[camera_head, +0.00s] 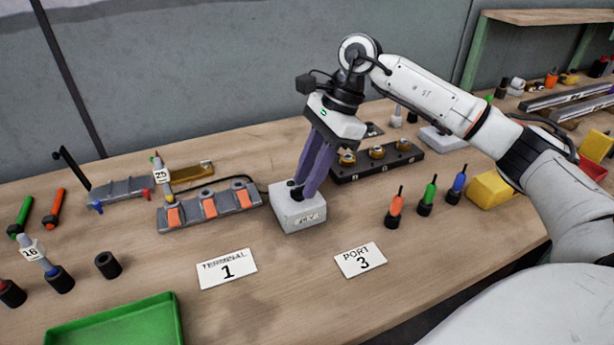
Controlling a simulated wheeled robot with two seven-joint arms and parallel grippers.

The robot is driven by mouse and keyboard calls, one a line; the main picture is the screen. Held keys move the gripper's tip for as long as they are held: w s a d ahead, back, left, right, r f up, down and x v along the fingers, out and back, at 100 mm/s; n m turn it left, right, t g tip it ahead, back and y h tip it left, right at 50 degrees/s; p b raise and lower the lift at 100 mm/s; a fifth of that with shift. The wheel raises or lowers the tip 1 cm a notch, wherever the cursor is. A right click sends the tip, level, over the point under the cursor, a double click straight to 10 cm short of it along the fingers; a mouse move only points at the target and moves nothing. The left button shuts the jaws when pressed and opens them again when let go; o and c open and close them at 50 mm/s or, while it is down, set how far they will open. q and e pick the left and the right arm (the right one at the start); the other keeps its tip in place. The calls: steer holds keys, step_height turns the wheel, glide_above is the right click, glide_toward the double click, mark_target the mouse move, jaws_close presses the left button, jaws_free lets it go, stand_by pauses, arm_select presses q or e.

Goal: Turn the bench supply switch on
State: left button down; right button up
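The bench supply appears to be the small light grey box (299,213) in the middle of the table, with dark round parts on its top and a label on its front. My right gripper (305,190) points down at the top of this box, its purple fingers at or very near the dark parts there. The fingertips overlap the switch area, so I cannot tell whether they touch it, or which way the switch is set. The fingers look close together. My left gripper is not in the view.
A grey block with orange parts (210,207) stands left of the box. A dark strip with brass knobs (378,161) is behind right. A green tray (120,325) is front left. Coloured plugs (427,199) stand right.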

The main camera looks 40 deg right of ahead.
steer(key=shift+a+f, duration=0.1)
steer(key=shift+f, duration=0.15)
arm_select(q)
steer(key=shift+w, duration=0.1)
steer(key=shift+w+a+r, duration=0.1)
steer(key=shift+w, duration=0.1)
arm_select(e)
jaws_close()
